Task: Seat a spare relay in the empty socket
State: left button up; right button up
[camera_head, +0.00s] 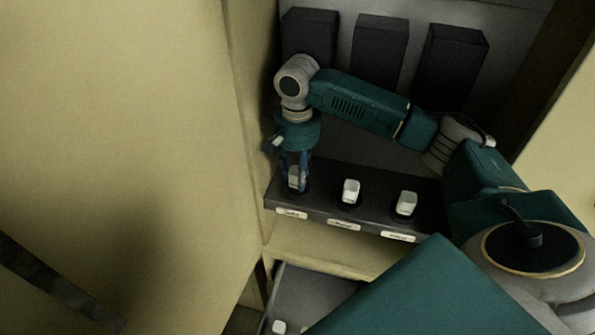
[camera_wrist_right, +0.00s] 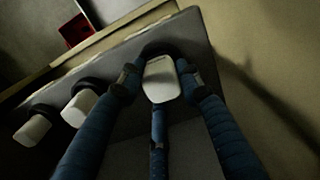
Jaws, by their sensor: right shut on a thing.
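My right gripper (camera_head: 295,183) reaches down over the left socket of a dark rail (camera_head: 322,211) in the cabinet. Its blue fingers are shut around a white relay (camera_head: 293,176). In the right wrist view the fingers (camera_wrist_right: 160,85) press on both sides of that relay (camera_wrist_right: 161,88), with a third finger below it. The relay is upright at the socket; the fingers hide whether it is fully seated. Two more white relays, the middle one (camera_head: 351,191) and the right one (camera_head: 406,203), stand in dark round sockets. My left gripper is not in view.
Several dark boxes (camera_head: 374,52) stand on the back panel behind my arm. A large cream panel (camera_head: 120,130) closes off the left side. A grey tray (camera_head: 290,290) with a white relay (camera_head: 279,327) lies below. A red object (camera_wrist_right: 75,30) shows in the right wrist view.

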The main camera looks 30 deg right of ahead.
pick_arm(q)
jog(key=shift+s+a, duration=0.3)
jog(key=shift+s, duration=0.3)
pick_arm(e)
jog(key=shift+a, duration=0.1)
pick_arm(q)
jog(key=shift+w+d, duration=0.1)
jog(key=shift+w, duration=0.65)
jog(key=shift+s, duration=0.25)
pick_arm(e)
jog(key=shift+f, duration=0.15)
jog(key=shift+f, duration=0.5)
jog(key=o, duration=0.9)
